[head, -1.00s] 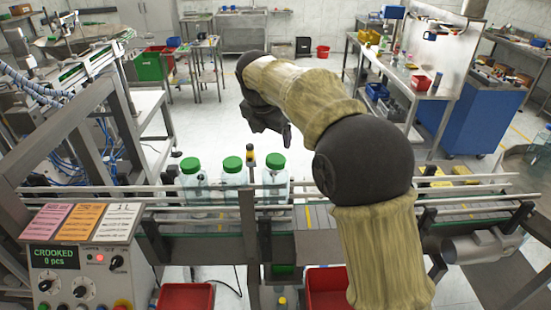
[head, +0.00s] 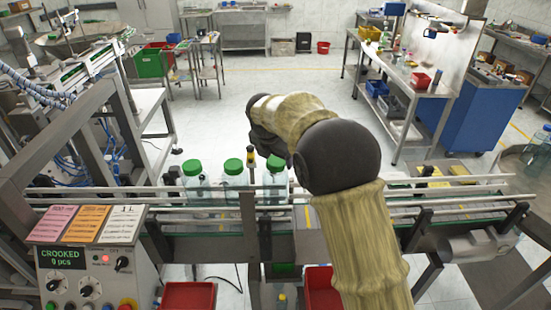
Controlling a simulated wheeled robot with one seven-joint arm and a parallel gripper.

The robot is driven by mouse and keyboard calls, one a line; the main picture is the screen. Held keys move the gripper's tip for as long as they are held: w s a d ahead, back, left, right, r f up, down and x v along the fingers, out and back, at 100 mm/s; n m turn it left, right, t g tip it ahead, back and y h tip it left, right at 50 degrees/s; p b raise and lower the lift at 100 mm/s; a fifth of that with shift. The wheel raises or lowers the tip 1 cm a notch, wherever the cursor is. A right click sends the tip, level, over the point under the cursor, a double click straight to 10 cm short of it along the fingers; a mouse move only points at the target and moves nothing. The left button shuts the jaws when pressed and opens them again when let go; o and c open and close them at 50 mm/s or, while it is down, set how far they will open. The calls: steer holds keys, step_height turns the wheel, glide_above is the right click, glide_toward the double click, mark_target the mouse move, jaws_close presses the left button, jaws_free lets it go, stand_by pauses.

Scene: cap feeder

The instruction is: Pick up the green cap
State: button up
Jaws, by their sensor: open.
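Three clear bottles with green caps stand in a row on the conveyor: a left green cap (head: 192,167), a middle green cap (head: 233,166) and a right green cap (head: 276,163). Another green piece (head: 283,270) shows below the conveyor; I cannot tell whether it is a loose cap. My gripper (head: 272,148) is dark and points down, just above and behind the right cap as seen here. My arm hides part of it, so the fingertips are hard to make out. It appears empty, and I cannot tell whether it touches the right cap.
Metal guide rails (head: 400,190) run along the conveyor. A black and yellow post (head: 251,157) stands between the middle and right bottles. A control box (head: 85,262) reading CROOKED is at the front left. Red bins (head: 188,296) sit below.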

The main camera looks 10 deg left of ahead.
steer(key=shift+x, duration=1)
steer(key=c, duration=1.1)
